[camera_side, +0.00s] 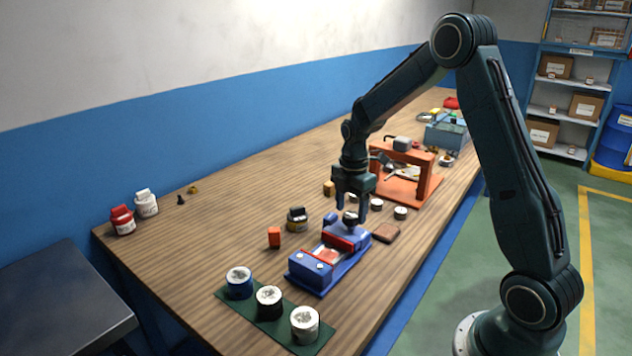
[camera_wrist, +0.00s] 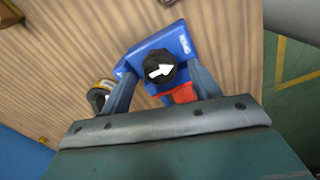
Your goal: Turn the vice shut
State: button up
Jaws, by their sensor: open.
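The blue vice (camera_side: 325,262) with red jaw parts sits on the wooden bench. Its black round knob (camera_side: 350,217) is at the far end; in the wrist view the knob (camera_wrist: 159,67) shows a white arrow pointing right. My gripper (camera_side: 358,214) points down over the knob end of the vice. In the wrist view my gripper's two fingers (camera_wrist: 162,85) stand apart, one on each side of the knob. I cannot tell whether either finger touches it. The lower part of the vice is hidden behind my gripper in the wrist view.
Three labelled cans stand on a green mat (camera_side: 285,333) in front of the vice. An orange frame (camera_side: 424,175) stands behind.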

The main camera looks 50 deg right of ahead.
jog(key=shift+f, duration=0.5)
jog(key=c, duration=1)
jog(key=shift+o, duration=0.2)
